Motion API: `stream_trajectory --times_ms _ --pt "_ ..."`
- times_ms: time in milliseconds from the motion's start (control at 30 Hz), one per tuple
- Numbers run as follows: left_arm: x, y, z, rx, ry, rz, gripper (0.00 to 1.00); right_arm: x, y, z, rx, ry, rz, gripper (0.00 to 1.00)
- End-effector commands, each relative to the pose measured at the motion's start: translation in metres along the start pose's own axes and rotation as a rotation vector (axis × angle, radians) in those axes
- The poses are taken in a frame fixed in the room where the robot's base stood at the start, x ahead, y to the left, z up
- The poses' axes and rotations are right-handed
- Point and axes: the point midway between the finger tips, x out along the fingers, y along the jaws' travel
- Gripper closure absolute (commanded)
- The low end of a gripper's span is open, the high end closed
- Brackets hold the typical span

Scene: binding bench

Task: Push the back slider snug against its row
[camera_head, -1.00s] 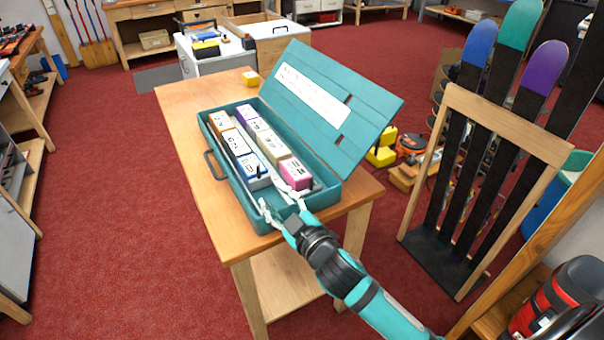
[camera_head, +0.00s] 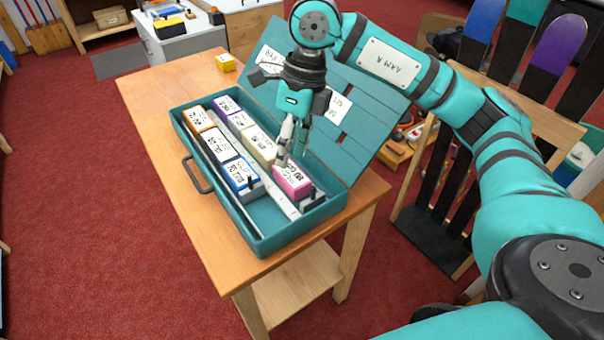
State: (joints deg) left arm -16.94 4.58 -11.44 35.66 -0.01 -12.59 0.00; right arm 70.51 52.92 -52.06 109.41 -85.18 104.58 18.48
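A teal box (camera_head: 222,205) with its lid (camera_head: 350,140) open sits on the wooden bench. Its back row holds a purple-ended, a cream and a pink block (camera_head: 292,181). The back slider (camera_head: 312,201), grey with a dark knob, stands at the near right end of that row, close to the pink block; I cannot tell whether they touch. The front slider (camera_head: 250,192) stands by the blue block (camera_head: 238,173). My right gripper (camera_head: 290,160) points down over the back row, by the pink block's far side. Its fingers look close together and partly overlap. My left gripper is out of view.
The raised lid stands behind my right gripper. A wooden rack (camera_head: 560,140) with skis is at the right. A small yellow block (camera_head: 226,62) lies on the bench's far end. The bench top (camera_head: 150,110) left of the box is clear.

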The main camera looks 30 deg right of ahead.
Motion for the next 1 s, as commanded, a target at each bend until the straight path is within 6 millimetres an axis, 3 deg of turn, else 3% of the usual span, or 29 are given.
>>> stream_trajectory --times_ms 33,100,267,467,1000 --pt "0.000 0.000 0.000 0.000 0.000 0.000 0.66 -0.013 -0.017 -0.011 0.028 0.036 -0.077 0.66" --pt "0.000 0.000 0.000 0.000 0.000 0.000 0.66 -0.025 -0.033 -0.024 0.061 0.079 -0.149 0.66" --pt "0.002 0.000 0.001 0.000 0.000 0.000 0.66 -0.029 -0.046 -0.035 0.089 0.118 -0.201 0.66" --pt "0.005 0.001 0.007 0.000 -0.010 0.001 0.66 0.002 -0.051 -0.039 0.089 0.121 -0.197 0.66" --pt "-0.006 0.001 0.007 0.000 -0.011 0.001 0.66 0.110 -0.071 -0.052 0.086 0.118 -0.196 0.66"
